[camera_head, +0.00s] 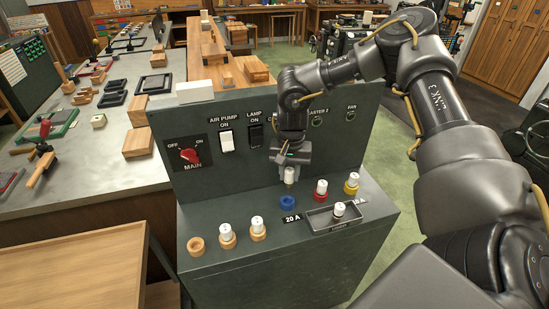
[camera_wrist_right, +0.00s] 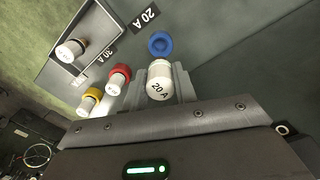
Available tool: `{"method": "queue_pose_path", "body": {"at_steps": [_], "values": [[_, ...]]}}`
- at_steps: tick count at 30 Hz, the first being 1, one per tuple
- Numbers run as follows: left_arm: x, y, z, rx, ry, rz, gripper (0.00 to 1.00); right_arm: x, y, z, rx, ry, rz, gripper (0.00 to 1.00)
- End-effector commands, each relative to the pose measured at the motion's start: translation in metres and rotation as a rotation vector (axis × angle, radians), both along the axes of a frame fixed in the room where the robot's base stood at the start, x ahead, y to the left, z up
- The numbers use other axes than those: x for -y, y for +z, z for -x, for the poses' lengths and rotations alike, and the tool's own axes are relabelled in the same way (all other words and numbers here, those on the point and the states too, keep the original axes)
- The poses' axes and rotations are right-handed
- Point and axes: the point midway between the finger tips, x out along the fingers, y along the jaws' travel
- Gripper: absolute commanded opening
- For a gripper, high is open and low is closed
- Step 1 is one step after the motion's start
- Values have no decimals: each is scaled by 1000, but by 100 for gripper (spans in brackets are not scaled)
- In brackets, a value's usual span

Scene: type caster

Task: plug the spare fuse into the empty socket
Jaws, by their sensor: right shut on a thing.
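My right gripper (camera_head: 291,160) is shut on a white fuse (camera_head: 290,175) marked 20 A, which also shows between the fingers in the right wrist view (camera_wrist_right: 160,80). The fuse hangs upright just above the blue socket (camera_head: 288,202), apart from it as far as I can tell. The blue socket (camera_wrist_right: 161,44) looks empty, with a 20 A label (camera_head: 292,217) beside it. The red socket (camera_head: 321,190) and the yellow socket (camera_head: 351,184) each hold a white fuse. A grey tray (camera_head: 318,222) holds another fuse (camera_head: 339,209). My left gripper is out of view.
Wooden sockets stand at the left of the console top; the leftmost (camera_head: 196,246) looks empty, two hold fuses. The upright panel (camera_head: 190,120) behind carries a red main switch (camera_head: 190,156) and rocker switches. A cluttered workbench (camera_head: 75,160) stands at the left.

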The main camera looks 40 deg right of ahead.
Motion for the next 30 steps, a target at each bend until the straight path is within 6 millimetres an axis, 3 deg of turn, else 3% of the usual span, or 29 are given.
{"method": "queue_pose_path", "body": {"at_steps": [20,30], "values": [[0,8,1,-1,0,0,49,-2,2,0,0,-6,0,6],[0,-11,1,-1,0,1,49,-2,-30,1,-1,-8,1,6]]}}
